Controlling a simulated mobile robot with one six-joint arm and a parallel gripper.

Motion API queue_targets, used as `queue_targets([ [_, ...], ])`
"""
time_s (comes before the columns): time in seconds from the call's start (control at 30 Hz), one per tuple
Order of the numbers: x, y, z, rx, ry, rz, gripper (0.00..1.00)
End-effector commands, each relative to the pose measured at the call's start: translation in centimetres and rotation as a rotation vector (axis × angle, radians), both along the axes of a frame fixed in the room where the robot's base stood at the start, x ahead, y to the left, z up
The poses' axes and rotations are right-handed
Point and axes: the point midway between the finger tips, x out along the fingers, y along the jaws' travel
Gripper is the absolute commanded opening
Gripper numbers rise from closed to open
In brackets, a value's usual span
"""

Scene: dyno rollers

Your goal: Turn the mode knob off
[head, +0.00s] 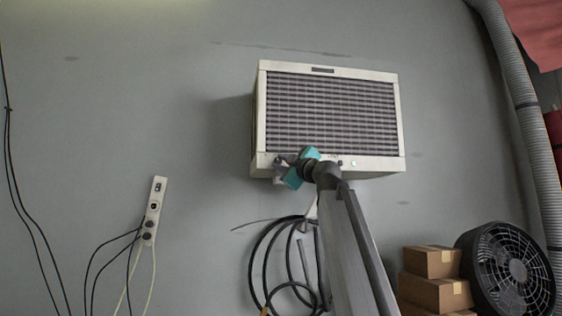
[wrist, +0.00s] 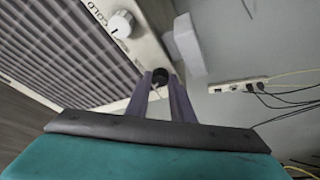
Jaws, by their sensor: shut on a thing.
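A cream wall air conditioner (head: 402,130) with a dark louvred grille hangs on the grey wall in the head view. My gripper (head: 281,162) is at the left part of its lower front strip. In the wrist view my gripper (wrist: 160,84) has its two fingers closed around a small black knob (wrist: 160,75) on that strip. The fingers hide part of the knob, and I cannot read its setting. A white knob (wrist: 121,24) with a dark pointer mark sits farther along the strip, beside the lettering "COLD".
A power strip (head: 153,210) with plugged cables is on the wall at left. Coiled black hose (head: 262,265) hangs below the unit. Cardboard boxes (head: 432,262) and a black fan (head: 508,270) stand at lower right. A grey duct (head: 527,110) runs down the right side.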

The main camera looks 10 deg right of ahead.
Motion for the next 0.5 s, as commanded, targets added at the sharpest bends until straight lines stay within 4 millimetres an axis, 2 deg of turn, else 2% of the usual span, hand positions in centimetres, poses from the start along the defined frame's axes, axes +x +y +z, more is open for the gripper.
queue_targets([
  [0.5, 0.02, -0.28, 0.79, -0.39, 0.0, -0.001, 0.0],
])
